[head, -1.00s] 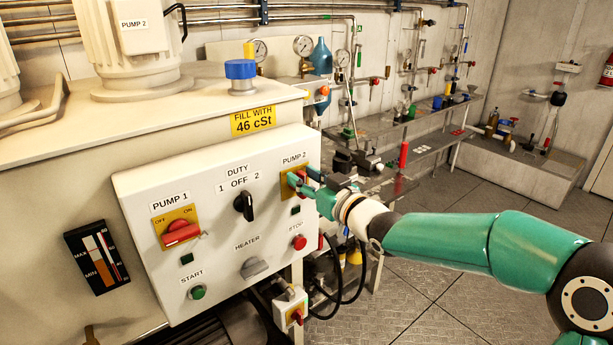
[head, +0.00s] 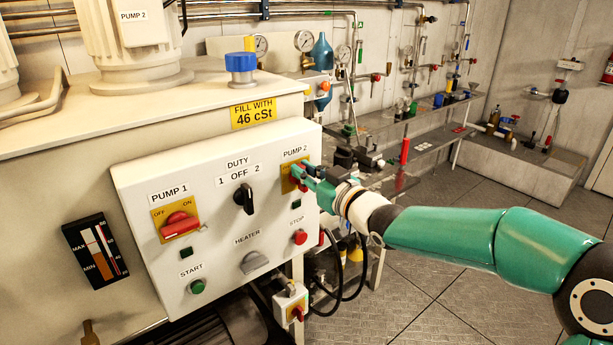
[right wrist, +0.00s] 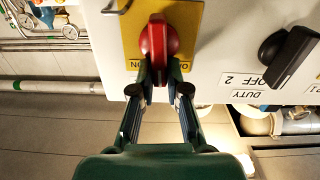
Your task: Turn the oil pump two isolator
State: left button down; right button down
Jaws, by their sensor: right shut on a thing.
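The oil pump two isolator is a red rotary handle on a yellow plate (head: 287,184) at the upper right of the white control panel (head: 222,252), under the PUMP 2 label. In the right wrist view its red handle (right wrist: 160,45) stands between the fingertips of my right gripper (right wrist: 160,72). My right gripper (head: 302,174) is shut on this handle and hides much of it in the head view. The handle lies along the fingers' direction in the wrist view. My left gripper is not in view.
On the same panel are the red PUMP 1 isolator (head: 180,226), the black DUTY selector (head: 244,199), the grey HEATER knob (head: 254,262), the green START button (head: 197,286) and the red STOP button (head: 299,237). A shelf bench (head: 425,145) stands behind my right arm.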

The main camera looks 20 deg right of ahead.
aim_at(286, 180)
jog(key=n+b, duration=0.2)
jog(key=b, duration=0.1)
jog(key=a+f+n+b, duration=0.1)
jog(key=n+b, duration=0.5)
jog(key=shift+s+a+f, duration=0.15)
jog(key=shift+s+a, duration=0.15)
jog(key=n+b, duration=0.2)
jog(key=n, duration=0.1)
jog(key=f+n+b, duration=0.1)
jog(key=shift+a+n+b, duration=0.25)
jog(key=shift+n+b, duration=0.1)
jog(key=shift+n, duration=0.05)
jog(key=shift+a+f+n+b, duration=0.1)
jog(key=shift+f+n+b, duration=0.3)
jog(key=shift+n, duration=0.65)
jog(key=shift+a+f+n+b, duration=0.1)
jog(key=shift+n+b, duration=0.5)
jog(key=shift+n, duration=0.45)
jog(key=c, duration=1.2)
grip_release()
jog(key=shift+s+r, duration=0.1)
jog(key=shift+o, duration=0.2)
jog(key=shift+d+r, duration=0.1)
jog(key=v, duration=1.2)
